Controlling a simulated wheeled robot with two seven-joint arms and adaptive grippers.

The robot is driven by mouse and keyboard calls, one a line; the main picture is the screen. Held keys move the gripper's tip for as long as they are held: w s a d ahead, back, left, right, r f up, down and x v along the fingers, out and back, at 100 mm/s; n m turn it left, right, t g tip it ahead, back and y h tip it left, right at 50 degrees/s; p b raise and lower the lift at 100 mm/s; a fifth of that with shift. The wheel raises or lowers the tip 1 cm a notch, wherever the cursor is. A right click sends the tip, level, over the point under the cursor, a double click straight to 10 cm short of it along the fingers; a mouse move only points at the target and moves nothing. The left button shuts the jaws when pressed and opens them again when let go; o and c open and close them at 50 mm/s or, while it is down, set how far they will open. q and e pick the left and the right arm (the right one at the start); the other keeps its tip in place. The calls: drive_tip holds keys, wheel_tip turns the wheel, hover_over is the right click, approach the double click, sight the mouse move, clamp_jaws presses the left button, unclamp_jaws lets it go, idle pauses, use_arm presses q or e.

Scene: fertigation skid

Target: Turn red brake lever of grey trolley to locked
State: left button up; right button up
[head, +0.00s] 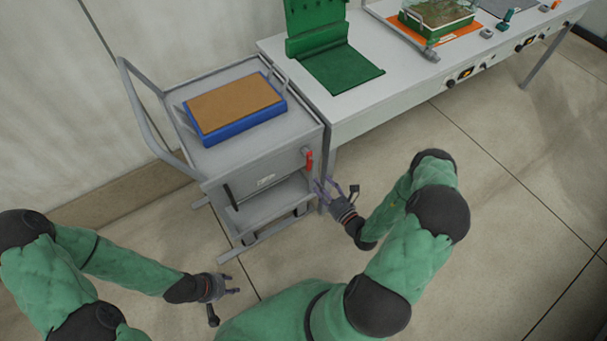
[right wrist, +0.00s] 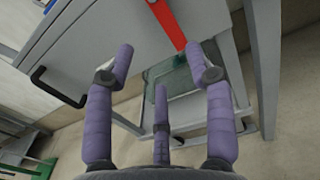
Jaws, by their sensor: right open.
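The grey trolley (head: 262,165) stands against the left end of the white bench. Its red brake lever (head: 308,159) is on the front face near the right corner and hangs roughly upright in the head view. My right gripper (head: 328,187) is open and empty, just below and in front of the lever. In the right wrist view the red lever (right wrist: 174,20) shows at the top, beyond the spread purple fingers (right wrist: 161,78), apart from them. My left gripper (head: 232,284) is low in front of the trolley, away from it, with its fingers apart and empty.
A blue tray with a brown top (head: 235,106) lies on the trolley. The bench (head: 400,90) holds a green holder (head: 335,65) and several controls. The floor in front is clear.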

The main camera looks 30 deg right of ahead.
sight(309, 165)
drive_tip(key=shift+h, duration=0.3)
drive_tip(key=w+b, duration=0.3)
drive_tip(key=w, duration=0.7)
drive_tip(key=shift+w, duration=0.35)
clamp_jaws()
